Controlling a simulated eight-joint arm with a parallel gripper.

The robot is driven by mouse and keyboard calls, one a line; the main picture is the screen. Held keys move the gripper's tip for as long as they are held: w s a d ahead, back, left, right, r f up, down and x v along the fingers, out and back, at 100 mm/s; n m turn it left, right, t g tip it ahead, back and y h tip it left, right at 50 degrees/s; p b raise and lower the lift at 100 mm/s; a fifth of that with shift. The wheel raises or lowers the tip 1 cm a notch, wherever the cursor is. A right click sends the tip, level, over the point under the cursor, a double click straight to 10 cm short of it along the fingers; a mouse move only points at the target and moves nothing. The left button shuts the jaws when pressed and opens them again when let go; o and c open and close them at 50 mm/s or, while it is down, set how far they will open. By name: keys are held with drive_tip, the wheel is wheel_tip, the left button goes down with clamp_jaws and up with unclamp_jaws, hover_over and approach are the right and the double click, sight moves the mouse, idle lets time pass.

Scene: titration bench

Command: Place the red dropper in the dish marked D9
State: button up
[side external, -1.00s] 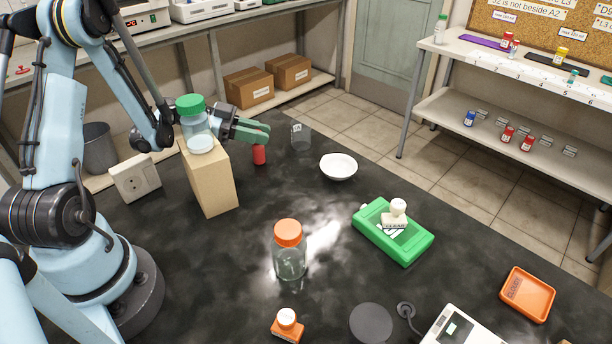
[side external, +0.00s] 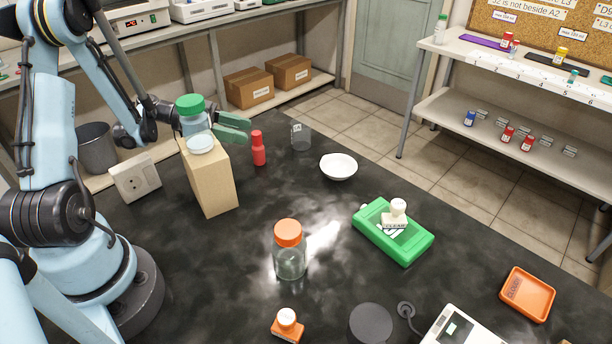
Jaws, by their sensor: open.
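The red dropper (side external: 258,150) stands upright on the black bench, right of the tan block, with its narrower top fully in view. My gripper (side external: 240,127), with green fingers, is open and empty. It is just left of the dropper's top, apart from it in the picture and partly behind the green-lidded jar. A white round dish (side external: 338,167) stands to the right of the dropper; I see no mark on it. An orange square dish (side external: 527,294) lies at the far right with dark marking that I cannot read. I cannot tell which dish is D9.
The tan block (side external: 210,180) carries a green-lidded jar (side external: 193,118) close to my gripper. A clear beaker (side external: 300,137) stands between dropper and white dish. An orange-lidded jar (side external: 289,260) and a green tray with a stamp (side external: 410,243) stand nearer. Bench between them is clear.

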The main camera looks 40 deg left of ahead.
drive_tip(key=v, duration=0.6)
drive_tip(key=shift+o, duration=0.6)
drive_tip(key=shift+v, duration=0.75)
drive_tip(key=shift+w, duration=0.1)
drive_tip(key=n+g+y, duration=1)
drive_tip(key=n, duration=0.4)
approach(256, 132)
wheel_tip(256, 132, down, 5)
drive_tip(key=shift+w+r, duration=0.1)
drive_tip(key=shift+w, duration=0.05)
drive_tip(key=shift+d+f, duration=0.15)
drive_tip(key=shift+f, duration=1.15)
drive_tip(key=shift+d+f, duration=0.1)
drive_tip(key=shift+f, duration=1.25)
